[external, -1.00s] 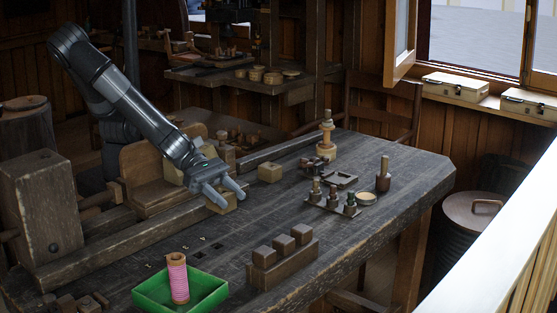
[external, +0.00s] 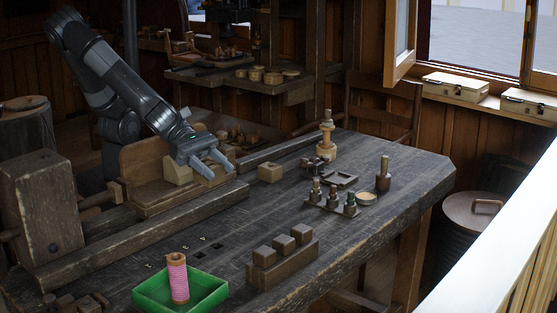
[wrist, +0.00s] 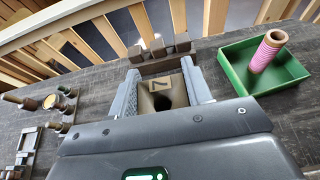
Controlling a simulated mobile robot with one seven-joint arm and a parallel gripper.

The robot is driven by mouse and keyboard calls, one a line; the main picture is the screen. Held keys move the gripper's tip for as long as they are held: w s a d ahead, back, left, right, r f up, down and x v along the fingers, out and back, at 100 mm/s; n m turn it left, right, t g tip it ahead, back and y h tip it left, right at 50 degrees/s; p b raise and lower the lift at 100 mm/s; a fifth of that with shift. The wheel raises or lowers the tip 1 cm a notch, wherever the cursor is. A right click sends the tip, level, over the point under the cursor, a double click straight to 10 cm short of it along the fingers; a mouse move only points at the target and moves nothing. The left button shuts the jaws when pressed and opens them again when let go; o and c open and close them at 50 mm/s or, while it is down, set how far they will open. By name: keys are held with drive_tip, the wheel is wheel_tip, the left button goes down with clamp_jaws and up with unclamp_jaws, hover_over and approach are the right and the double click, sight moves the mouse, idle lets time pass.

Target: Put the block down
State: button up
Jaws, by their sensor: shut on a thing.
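My gripper (external: 213,163) is shut on a wooden block, with one finger on each side of it. In the wrist view my gripper (wrist: 165,90) holds the block (wrist: 178,94), which has a pale angular mark on top and a dark hole in its near side. In the external view the fingers partly hide the block, and it is near the wooden stand with a tall back panel (external: 140,165). I cannot tell whether the block touches the surface below it.
A green tray (external: 215,297) with a pink-wound spool (external: 178,277) is at the front. A rail with several dark cubes (external: 292,263) and a small bottle rack (external: 333,207) stand on the bench. Its middle is clear.

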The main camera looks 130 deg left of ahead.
sight(214, 167)
wheel_tip(214, 167, up, 5)
drive_tip(key=shift+w+a+r, duration=0.1)
drive_tip(key=shift+r, duration=0.15)
drive_tip(key=w+a+f+n+g+y, duration=0.1)
drive_tip(key=w+a+f+n+y, duration=0.25)
drive_tip(key=a, duration=0.95)
drive_tip(key=w+a+n+g+y, duration=0.1)
drive_tip(key=w+a+n+y, duration=0.25)
drive_tip(key=w+a, duration=0.65)
drive_tip(key=s+a+r+n+g+y, duration=0.2)
drive_tip(key=s+a+n+g+y, duration=0.1)
drive_tip(key=a, duration=1.3)
drive_tip(key=s+a+r+n+g+y, duration=0.1)
drive_tip(key=s+a+n+g+y, duration=0.15)
drive_tip(key=a, duration=1.25)
wheel_tip(214, 167, down, 10)
drive_tip(key=f+g, duration=0.1)
drive_tip(key=shift+n, duration=0.55)
drive_tip(key=a+f, duration=0.2)
drive_tip(key=a, duration=0.2)
drive_tip(key=s+a+f, duration=0.1)
drive_tip(key=a+f, duration=0.1)
drive_tip(key=a, duration=0.2)
drive_tip(key=s+a+f, duration=0.1)
drive_tip(key=a+f, duration=0.1)
drive_tip(key=a, duration=0.1)
drive_tip(key=shift+s+a+f, duration=0.25)
drive_tip(key=shift+a, duration=0.15)
drive_tip(key=shift+f, duration=2.05)
drive_tip(key=shift+f, duration=0.15)
